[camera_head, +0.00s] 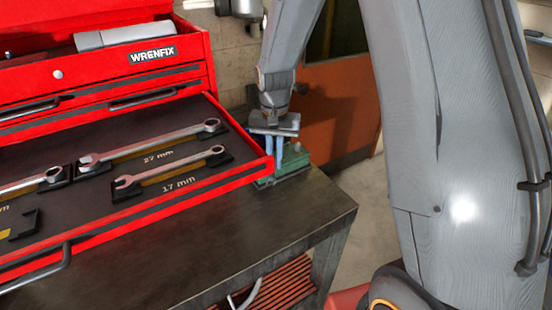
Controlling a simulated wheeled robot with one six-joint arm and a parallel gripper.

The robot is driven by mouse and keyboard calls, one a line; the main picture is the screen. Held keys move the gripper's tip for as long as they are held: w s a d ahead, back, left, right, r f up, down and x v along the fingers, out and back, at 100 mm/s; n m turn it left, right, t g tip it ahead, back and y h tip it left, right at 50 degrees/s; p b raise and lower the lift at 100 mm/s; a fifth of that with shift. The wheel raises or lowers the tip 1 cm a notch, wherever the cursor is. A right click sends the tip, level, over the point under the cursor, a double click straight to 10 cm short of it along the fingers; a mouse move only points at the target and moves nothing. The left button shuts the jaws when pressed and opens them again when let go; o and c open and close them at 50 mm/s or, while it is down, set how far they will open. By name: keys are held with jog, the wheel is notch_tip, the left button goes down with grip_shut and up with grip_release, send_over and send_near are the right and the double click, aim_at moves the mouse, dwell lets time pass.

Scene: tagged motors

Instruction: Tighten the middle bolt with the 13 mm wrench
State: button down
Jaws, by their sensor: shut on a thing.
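My gripper (279,158) is at the far edge of the workbench, pointing down beside a green motor (296,164). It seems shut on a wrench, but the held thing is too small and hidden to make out. The motor is partly hidden behind the red drawer and my gripper. The middle bolt cannot be made out. No 13 mm label is readable in the drawer. A holder (18,232) at the drawer's lower left shows no wrench on its visible part.
The open red drawer (150,218) holds a 17 mm wrench (172,170), a 27 mm wrench (150,148) and another wrench (35,181). Its front corner lies close to my gripper. The dark workbench (250,235) is bare in front of the drawer. My arm fills the right side.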

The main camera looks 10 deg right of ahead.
jog(key=shift+d, duration=0.1)
jog(key=shift+d+n, duration=0.15)
jog(key=shift+n, duration=0.15)
jog(key=shift+s+d+p, duration=0.1)
jog(key=shift+p, duration=0.2)
jog(key=shift+d+n, duration=0.1)
jog(key=shift+n, duration=0.3)
jog(key=shift+r+p, duration=0.8)
jog(key=shift+p, duration=0.1)
dwell(0.8)
jog(key=shift+r+p, duration=0.55)
jog(key=shift+r, duration=0.35)
